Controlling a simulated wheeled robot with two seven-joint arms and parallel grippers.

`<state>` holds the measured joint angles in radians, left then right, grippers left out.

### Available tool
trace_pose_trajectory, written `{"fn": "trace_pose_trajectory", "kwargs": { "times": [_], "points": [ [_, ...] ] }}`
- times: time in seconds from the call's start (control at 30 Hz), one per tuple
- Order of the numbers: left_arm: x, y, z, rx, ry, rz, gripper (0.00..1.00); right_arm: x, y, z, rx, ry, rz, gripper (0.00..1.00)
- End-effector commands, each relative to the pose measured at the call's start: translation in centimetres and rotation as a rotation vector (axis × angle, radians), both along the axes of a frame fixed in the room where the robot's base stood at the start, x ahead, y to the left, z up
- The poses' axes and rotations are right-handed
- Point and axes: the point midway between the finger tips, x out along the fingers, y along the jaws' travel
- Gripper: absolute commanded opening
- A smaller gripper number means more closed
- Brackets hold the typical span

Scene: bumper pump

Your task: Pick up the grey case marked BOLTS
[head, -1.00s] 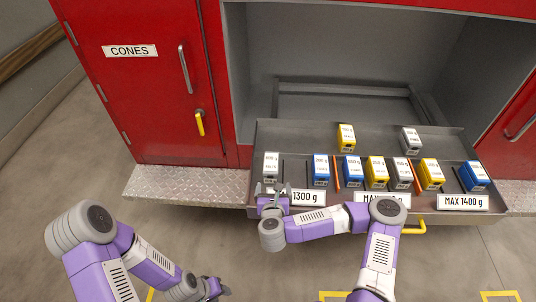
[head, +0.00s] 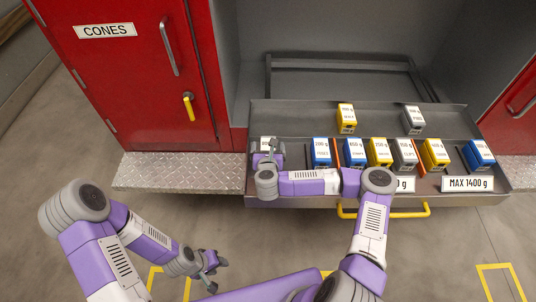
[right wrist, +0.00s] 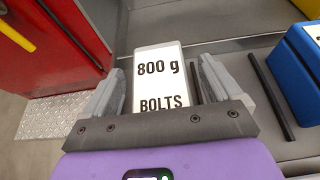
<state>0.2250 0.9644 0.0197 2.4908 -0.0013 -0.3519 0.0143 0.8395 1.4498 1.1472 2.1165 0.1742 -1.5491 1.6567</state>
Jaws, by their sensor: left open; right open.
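The grey case marked 800 g BOLTS (right wrist: 158,62) stands in the right wrist view between the two fingers of my right gripper (right wrist: 162,82). The fingers are open, one on each side of the case; I cannot tell if they touch it. In the head view the case (head: 266,141) is at the left end of the drawer, mostly hidden by my right gripper (head: 268,155). My left gripper (head: 214,270) is open and empty, low over the floor in front of the drawer.
The grey drawer (head: 300,110) holds several blue, yellow and grey cases. A blue case (head: 321,153) stands to the right of the BOLTS case, with a thin dark divider (right wrist: 268,92) between. A red cabinet with a CONES door (head: 130,80) stands at left.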

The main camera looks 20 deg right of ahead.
Motion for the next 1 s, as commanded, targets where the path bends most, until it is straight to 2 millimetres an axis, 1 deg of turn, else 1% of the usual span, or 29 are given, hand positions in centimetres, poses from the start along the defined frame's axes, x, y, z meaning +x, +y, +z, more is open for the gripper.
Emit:
{"fn": "trace_pose_trajectory", "kwargs": {
  "times": [0.2, 0.8, 1.0],
  "points": [
    [0.01, -0.01, 0.03, 0.0, 0.0, 0.0, 0.43, 0.08, 0.01, 0.05, 0.0, -0.001, 0.001, 0.92],
    [0.01, -0.01, 0.03, 0.0, 0.0, 0.0, 0.43, 0.04, 0.0, 0.03, 0.0, 0.0, 0.0, 0.0],
    [0.0, -0.01, 0.04, 0.0, 0.0, 0.0, 0.43, 0.11, 0.02, 0.27, 0.0, -0.006, 0.001, 0.0]
  ]
}}
